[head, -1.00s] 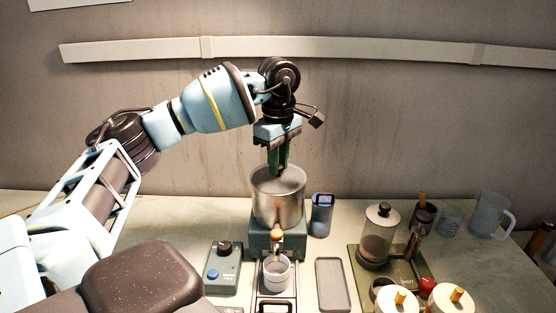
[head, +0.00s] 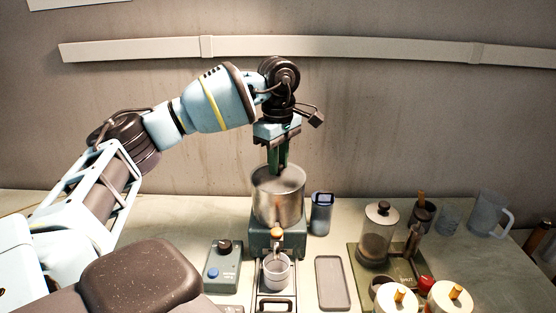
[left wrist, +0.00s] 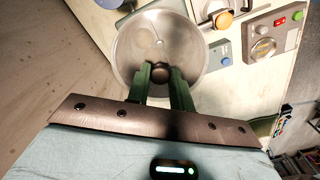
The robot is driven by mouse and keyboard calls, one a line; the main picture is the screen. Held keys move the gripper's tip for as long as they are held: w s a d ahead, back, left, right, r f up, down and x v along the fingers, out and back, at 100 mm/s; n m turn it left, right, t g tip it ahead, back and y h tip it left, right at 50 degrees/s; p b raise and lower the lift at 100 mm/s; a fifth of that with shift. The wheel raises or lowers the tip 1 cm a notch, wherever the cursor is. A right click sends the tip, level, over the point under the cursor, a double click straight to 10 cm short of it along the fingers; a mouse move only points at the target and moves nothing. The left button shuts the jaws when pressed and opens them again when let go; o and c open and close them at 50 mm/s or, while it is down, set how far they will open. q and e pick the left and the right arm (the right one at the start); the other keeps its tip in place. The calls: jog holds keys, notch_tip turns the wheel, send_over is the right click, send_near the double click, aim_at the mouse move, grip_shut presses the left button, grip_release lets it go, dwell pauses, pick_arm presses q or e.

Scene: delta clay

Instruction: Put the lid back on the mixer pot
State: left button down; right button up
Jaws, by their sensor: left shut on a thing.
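The mixer pot (head: 278,208) is a steel cylinder standing upright on a dark green base (head: 262,240). My left gripper (head: 278,170) points straight down over the pot's mouth. In the left wrist view its green fingers (left wrist: 163,80) are shut on the dark round knob (left wrist: 160,71) of the lid. The lid (left wrist: 150,48) shows as a pale steel disc within the pot's round outline. Whether it rests fully on the rim, I cannot tell. In the head view the fingers hide the knob. My right gripper is not in view.
A small cup (head: 277,271) stands in front of the base, below an orange-knobbed tap (head: 276,233). A control box (head: 223,266) is at left, a blue-grey container (head: 321,213) close at right. A glass press (head: 378,232) and lidded jars (head: 449,300) stand further right.

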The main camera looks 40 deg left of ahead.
pick_arm(q)
jog(key=c, duration=0.7)
grip_release()
jog(key=shift+r+p, duration=0.3)
jog(key=shift+r, duration=3.2)
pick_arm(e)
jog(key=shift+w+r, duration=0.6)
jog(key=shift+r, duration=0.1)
pick_arm(q)
grip_shut()
